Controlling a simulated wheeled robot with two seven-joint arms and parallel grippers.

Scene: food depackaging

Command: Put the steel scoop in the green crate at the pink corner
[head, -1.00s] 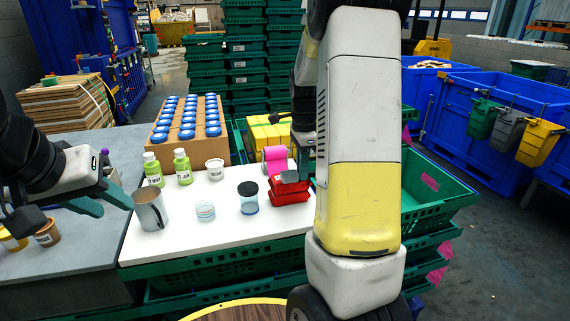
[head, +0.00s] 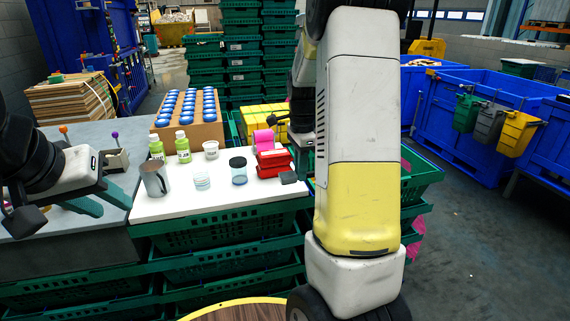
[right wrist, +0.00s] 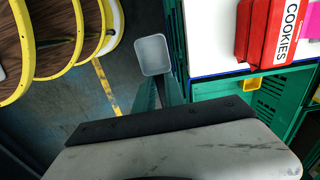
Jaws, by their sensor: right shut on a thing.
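The steel scoop is held by my right gripper (right wrist: 158,92); its grey, box-like bowl (right wrist: 152,55) shows beyond the green fingers in the right wrist view, above the floor. In the head view the bowl (head: 288,178) shows just left of my right arm, by the red tin. The right fingers are hidden there. A green crate (head: 428,174) stands right of my right arm, with pink patches near it; the arm hides much of it. My left gripper (head: 108,203) is open and empty, left of the white board.
A wooden round surface with a yellow rim (head: 250,309) is at the front. Blue bins (head: 470,105) stand at right. Floor at right is clear.

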